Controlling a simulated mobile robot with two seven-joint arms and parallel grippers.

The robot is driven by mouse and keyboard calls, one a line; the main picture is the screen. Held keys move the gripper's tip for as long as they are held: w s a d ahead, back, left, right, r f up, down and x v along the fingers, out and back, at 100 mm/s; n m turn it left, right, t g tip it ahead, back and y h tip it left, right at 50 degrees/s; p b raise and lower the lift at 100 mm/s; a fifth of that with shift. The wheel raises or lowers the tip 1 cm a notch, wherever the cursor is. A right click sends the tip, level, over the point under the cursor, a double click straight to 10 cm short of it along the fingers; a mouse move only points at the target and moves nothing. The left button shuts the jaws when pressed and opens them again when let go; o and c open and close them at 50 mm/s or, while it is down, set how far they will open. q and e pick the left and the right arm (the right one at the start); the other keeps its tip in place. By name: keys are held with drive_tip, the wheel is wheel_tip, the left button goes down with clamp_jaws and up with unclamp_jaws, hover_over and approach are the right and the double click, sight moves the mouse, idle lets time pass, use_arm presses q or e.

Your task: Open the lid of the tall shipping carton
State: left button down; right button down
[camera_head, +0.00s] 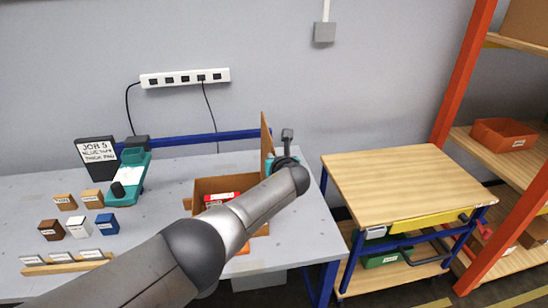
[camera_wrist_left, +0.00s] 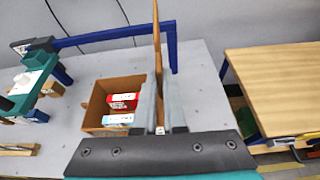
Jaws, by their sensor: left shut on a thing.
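The brown shipping carton (camera_head: 204,186) stands on the grey table near its right end. Its lid (camera_head: 265,134) stands about upright at the carton's right side, seen nearly edge-on, and the top of the carton is uncovered. Red and white packets (camera_head: 222,197) show inside. My left gripper (camera_head: 272,161) is at the lid; my left arm hides part of the carton's front. In the left wrist view the gripper's fingers (camera_wrist_left: 152,105) are shut on the lid (camera_wrist_left: 157,45), one on each face, with the carton (camera_wrist_left: 97,104) to the left. My right gripper is not in view.
A teal plotter (camera_head: 131,176), a black sign (camera_head: 97,158) and several small blocks stand on the table's left part. A wooden-topped cart (camera_head: 400,180) stands right of the table, across a gap. A shelf with an orange bin (camera_head: 503,135) is farther right.

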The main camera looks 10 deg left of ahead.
use_arm(q)
drive_tip(key=shift+f, duration=0.1)
drive_tip(key=c, duration=1)
unclamp_jaws()
drive_tip(key=shift+s, duration=0.1)
drive_tip(key=shift+p+v, duration=2.65)
drive_tip(key=shift+v, duration=4.85)
